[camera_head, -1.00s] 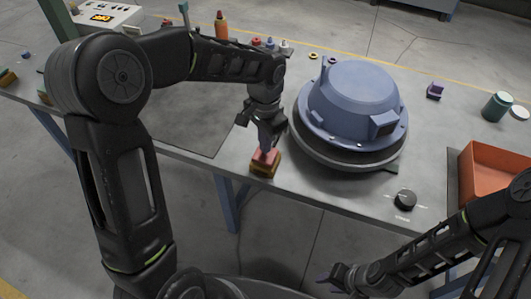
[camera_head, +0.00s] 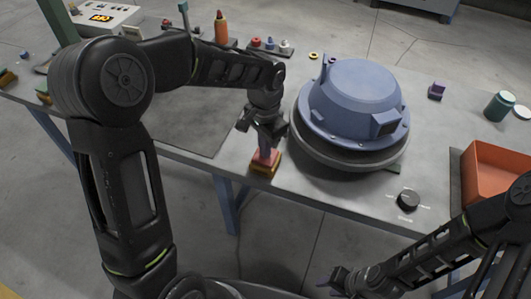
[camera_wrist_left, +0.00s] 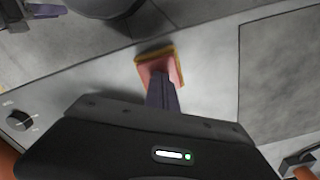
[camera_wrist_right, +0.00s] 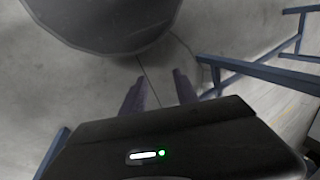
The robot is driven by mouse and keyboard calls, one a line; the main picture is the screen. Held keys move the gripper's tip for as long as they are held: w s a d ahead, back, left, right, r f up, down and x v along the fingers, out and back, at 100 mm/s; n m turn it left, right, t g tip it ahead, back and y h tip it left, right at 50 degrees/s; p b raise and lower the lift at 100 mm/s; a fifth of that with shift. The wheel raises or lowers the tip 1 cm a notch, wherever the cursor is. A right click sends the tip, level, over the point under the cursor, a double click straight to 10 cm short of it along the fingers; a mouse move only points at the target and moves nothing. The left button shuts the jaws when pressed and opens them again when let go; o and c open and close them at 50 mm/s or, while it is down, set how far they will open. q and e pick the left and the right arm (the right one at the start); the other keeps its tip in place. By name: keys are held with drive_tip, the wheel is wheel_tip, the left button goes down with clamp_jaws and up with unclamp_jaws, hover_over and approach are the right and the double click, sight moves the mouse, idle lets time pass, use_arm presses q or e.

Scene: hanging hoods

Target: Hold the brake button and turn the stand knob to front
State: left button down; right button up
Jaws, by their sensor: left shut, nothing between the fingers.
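The brake button (camera_head: 265,163) is a red block on a yellow base near the table's front edge. It also shows in the left wrist view (camera_wrist_left: 146,70). My left gripper (camera_head: 266,156) is shut and empty, pointing down with its fingertips at the button's red top; they appear to touch it. The stand knob (camera_head: 409,200) is black and round on the table, right of the button, with small white labels around it. It also shows in the left wrist view (camera_wrist_left: 20,122). My right gripper (camera_head: 336,279) is open and empty, low in front of the table; its fingers show apart in the right wrist view (camera_wrist_right: 160,90).
A blue hood (camera_head: 355,95) sits on a round grey stand (camera_head: 345,158) between button and knob. An orange bin (camera_head: 497,170) stands right of the knob. A green jar (camera_head: 497,106) and small purple block (camera_head: 436,91) lie farther back. Table around the knob is clear.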

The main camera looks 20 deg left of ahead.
idle(0.4)
drive_tip(key=o, duration=0.6)
drive_tip(key=shift+o, duration=0.8)
drive_tip(key=shift+w, duration=0.1)
drive_tip(key=w+d+r+n+h, duration=0.1)
drive_tip(key=w+d+r+n, duration=0.2)
drive_tip(key=w+r, duration=0.4)
drive_tip(key=w+d+r+n+h, duration=0.1)
drive_tip(key=w+d+r+n, duration=0.3)
drive_tip(key=w+r, duration=0.4)
drive_tip(key=w+d+r+n+h, duration=0.2)
drive_tip(key=w+d+r, duration=0.3)
drive_tip(key=r, duration=1.3)
drive_tip(key=w+n, duration=0.1)
drive_tip(key=w, duration=0.2)
drive_tip(key=shift+w+d+r+n+g, duration=0.2)
drive_tip(key=shift+d+n+g, duration=0.1)
drive_tip(key=shift+d+n, duration=0.1)
